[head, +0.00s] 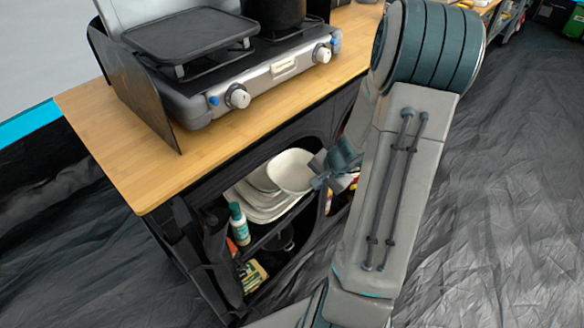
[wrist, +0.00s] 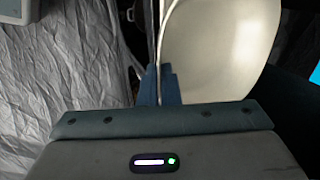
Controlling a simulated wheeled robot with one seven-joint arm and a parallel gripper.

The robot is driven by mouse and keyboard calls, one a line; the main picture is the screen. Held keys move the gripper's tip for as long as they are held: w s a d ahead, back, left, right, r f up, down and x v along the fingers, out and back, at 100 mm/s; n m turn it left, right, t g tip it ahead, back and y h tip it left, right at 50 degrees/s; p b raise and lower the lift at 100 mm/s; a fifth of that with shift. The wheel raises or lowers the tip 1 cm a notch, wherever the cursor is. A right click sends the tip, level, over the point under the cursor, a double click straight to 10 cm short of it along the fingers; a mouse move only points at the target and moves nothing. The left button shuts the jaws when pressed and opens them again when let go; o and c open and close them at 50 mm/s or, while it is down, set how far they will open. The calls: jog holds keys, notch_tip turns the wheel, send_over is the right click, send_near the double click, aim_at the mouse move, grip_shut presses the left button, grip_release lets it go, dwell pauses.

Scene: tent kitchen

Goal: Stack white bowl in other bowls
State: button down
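The white bowl (head: 291,171) is at the opening of the shelf under the counter, its inside facing up and toward the camera. A stack of other white dishes, which look like bowls (head: 262,210), sits on the shelf just left of and below it. My gripper (head: 322,171) is at the right edge of the white bowl. In the wrist view my gripper (wrist: 160,80) has its two fingers close together across the rim of the white bowl (wrist: 208,55). It looks shut on that rim. Whether the bowl touches the stack is hidden.
A wooden counter (head: 90,135) with a camping stove (head: 225,80) is above the shelf. A bottle (head: 239,225) stands left of the dishes. A dark lower compartment holds a box (head: 254,276). The floor (head: 500,200) on the right is clear.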

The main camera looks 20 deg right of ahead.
aim_at(292, 176)
jog(key=w+a, duration=0.1)
jog(key=w, duration=0.1)
jog(key=w+a+p, duration=0.1)
jog(key=w, duration=0.2)
jog(key=w+a, duration=0.2)
jog(key=w, duration=0.1)
jog(key=shift+p, duration=0.35)
jog(key=shift+s+d+f, duration=0.15)
jog(key=shift+d+f, duration=0.05)
jog(key=shift+f, duration=0.1)
jog(key=shift+f+b, duration=0.35)
jog(key=shift+b, duration=0.35)
jog(key=shift+f+b, duration=0.3)
jog(key=shift+b, duration=0.05)
jog(key=c, duration=1.6)
grip_release()
jog(key=shift+c, duration=0.2)
